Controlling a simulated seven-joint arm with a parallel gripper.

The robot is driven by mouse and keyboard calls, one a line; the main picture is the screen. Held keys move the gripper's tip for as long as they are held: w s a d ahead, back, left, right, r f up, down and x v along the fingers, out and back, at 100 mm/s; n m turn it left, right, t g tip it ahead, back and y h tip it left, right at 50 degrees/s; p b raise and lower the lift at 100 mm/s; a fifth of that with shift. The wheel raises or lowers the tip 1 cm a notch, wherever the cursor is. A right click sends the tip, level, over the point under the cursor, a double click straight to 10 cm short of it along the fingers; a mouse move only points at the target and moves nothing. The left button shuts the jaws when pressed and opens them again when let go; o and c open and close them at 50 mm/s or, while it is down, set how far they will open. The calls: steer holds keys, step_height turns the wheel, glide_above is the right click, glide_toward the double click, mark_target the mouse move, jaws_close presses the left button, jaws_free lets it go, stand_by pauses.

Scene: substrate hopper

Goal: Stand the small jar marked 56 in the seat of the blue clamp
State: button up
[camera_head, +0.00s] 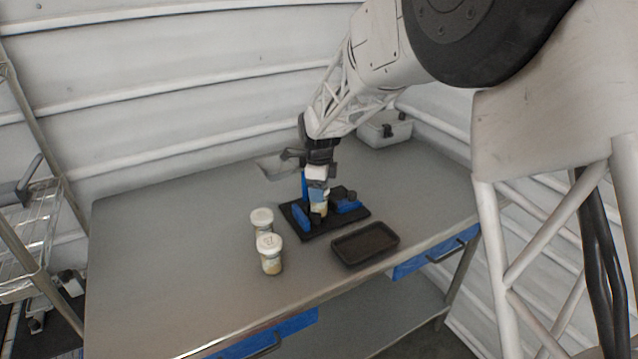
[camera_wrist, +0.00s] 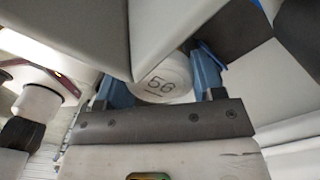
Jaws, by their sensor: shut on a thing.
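The small jar (camera_head: 320,209) is pale with tan contents and hangs upright or nearly so below my gripper (camera_head: 318,192). In the wrist view its white lid, marked 56 (camera_wrist: 160,82), sits between my two blue fingers, which are shut on it. The blue clamp (camera_head: 303,218) stands on a black base plate, with a blue jaw on the left and another blue part (camera_head: 346,206) on the right. The jar is between these parts, over the plate. My gripper hides part of the clamp, and I cannot tell whether the jar's bottom touches the seat.
Two other white-lidded jars stand left of the clamp, one behind (camera_head: 262,220) and one in front (camera_head: 271,262). A black tray (camera_head: 365,243) lies in front of the clamp. A grey case (camera_head: 384,130) is at the back right. The table's left side (camera_head: 165,250) is clear.

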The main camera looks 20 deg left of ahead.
steer(key=shift+f, duration=0.35)
steer(key=shift+f, duration=0.3)
stand_by(1.0)
steer(key=o, duration=0.9)
steer(key=shift+r, duration=3.7)
